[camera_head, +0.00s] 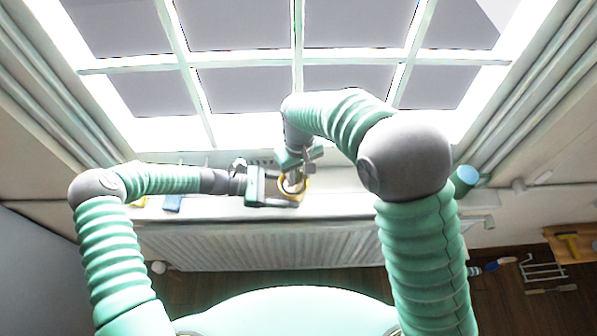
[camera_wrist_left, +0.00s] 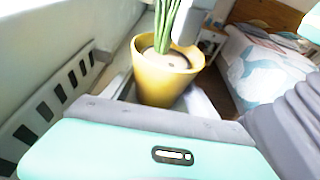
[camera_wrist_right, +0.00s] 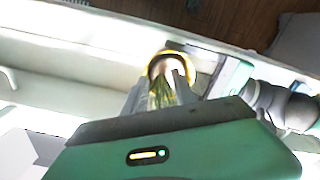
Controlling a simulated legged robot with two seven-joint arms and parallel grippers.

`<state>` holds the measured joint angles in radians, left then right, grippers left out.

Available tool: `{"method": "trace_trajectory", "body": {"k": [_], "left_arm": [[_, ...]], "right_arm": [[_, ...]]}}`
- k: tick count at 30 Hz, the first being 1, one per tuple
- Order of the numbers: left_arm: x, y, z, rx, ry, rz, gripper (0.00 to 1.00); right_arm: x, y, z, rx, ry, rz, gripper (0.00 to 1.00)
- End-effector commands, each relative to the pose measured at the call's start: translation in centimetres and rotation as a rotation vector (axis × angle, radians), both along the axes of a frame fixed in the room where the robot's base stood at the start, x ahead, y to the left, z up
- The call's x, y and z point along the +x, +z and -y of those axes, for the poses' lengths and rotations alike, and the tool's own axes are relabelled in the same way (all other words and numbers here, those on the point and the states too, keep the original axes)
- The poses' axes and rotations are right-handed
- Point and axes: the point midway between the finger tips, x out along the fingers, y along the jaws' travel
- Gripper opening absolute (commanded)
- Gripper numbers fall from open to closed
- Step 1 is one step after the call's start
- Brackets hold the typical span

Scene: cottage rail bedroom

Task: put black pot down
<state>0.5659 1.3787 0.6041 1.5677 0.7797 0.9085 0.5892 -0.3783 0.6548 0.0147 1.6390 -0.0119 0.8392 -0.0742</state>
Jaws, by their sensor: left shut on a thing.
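No black pot shows; the pot at my grippers is yellow, with a green plant in it. The yellow pot (camera_head: 304,186) is over the white window sill (camera_head: 345,205) in the head view, and fills the middle of the left wrist view (camera_wrist_left: 163,88). My left gripper (camera_head: 287,191) is shut on it from the left. My right gripper (camera_head: 296,166) comes from above, its fingers apart on both sides of the plant's leaves (camera_wrist_right: 163,92). The pot's rim also shows in the right wrist view (camera_wrist_right: 153,66). Whether its base touches the sill is hidden.
A white radiator (camera_head: 280,247) runs below the sill. A green cup-like thing with a blue top (camera_head: 465,177) is at the right, and a small blue thing (camera_head: 173,202) at the left. The window panes (camera_head: 350,90) are close behind. A bed (camera_wrist_left: 265,60) shows in the left wrist view.

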Motion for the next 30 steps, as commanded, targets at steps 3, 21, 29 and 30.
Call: {"method": "trace_trajectory", "body": {"k": [3, 21, 29, 30], "left_arm": [[0.0, 0.0, 0.0, -0.001, 0.0, 0.0, 0.45], [0.0, 0.0, 0.0, -0.001, 0.0, 0.0, 0.45], [0.0, 0.0, 0.0, -0.001, 0.0, 0.0, 0.45], [0.0, 0.0, 0.0, -0.001, 0.0, 0.0, 0.45]], "right_arm": [[0.0, 0.0, 0.0, 0.0, 0.0, 0.0, 0.42], [0.1, 7.4, 0.0, 0.003, 0.0, 0.006, 0.42], [0.0, 12.5, 0.0, 0.001, 0.0, 0.002, 0.42], [0.0, 12.9, 0.0, 0.0, 0.0, 0.001, 0.42]]}}
